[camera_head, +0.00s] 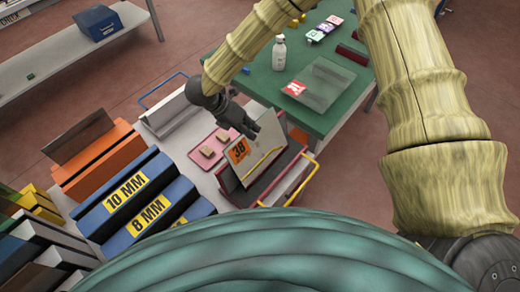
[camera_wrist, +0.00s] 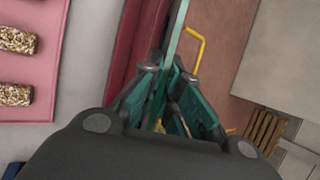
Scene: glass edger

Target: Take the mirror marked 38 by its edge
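The mirror marked 38 (camera_head: 265,139) stands tilted in a dark red rack (camera_head: 286,163), with an orange 38 label on its face. My gripper (camera_head: 254,131) is at the mirror's upper edge. In the wrist view the mirror shows as a thin green edge (camera_wrist: 176,32) running down between the two fingers of my gripper (camera_wrist: 169,73). The fingertips are on either side of it, with a small gap showing at each side. The gripper looks open around the edge; the lower part of the pane between the fingers is partly hidden.
A pink tray (camera_head: 199,160) with tan blocks lies left of the rack. Yellow handles (camera_head: 302,180) stick up at the rack's right. A green table (camera_head: 262,88) behind holds a glass pane (camera_head: 325,83) and a bottle (camera_head: 279,53). Blue cases (camera_head: 130,197) stand at left.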

